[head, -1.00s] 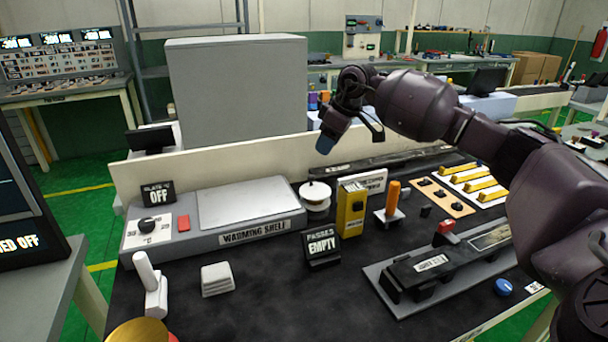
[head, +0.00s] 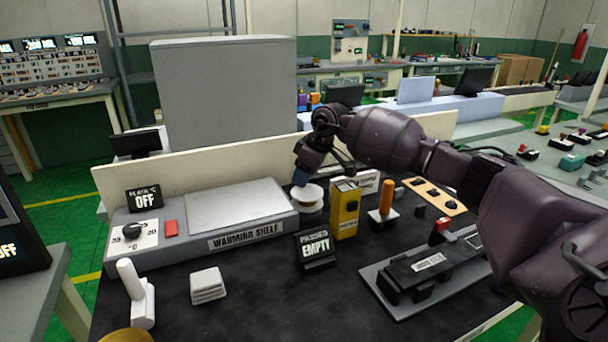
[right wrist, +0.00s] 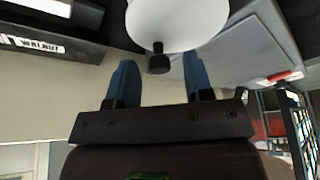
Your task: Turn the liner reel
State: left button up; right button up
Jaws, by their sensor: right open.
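The liner reel (head: 311,198) is a white round spool standing on the black bench, between the warming shelf and a yellow box. In the right wrist view the white reel (right wrist: 178,22) shows at the top with a small dark knob (right wrist: 158,60) at its near edge. My right gripper (head: 300,178) is just above the reel in the head view. In the right wrist view its two blue fingers (right wrist: 158,78) are spread apart, with the dark knob in line with the gap between them. Nothing is between the fingers. My left gripper is not in view.
The warming shelf (head: 236,205) is left of the reel. The yellow box (head: 345,209), an orange-handled tool (head: 386,202) and an "EMPTY" display (head: 315,247) stand close on the right and front. A cream panel (head: 180,165) runs behind.

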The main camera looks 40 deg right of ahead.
grip_shut()
jog(key=shift+a+n, duration=0.1)
jog(key=shift+n, duration=0.2)
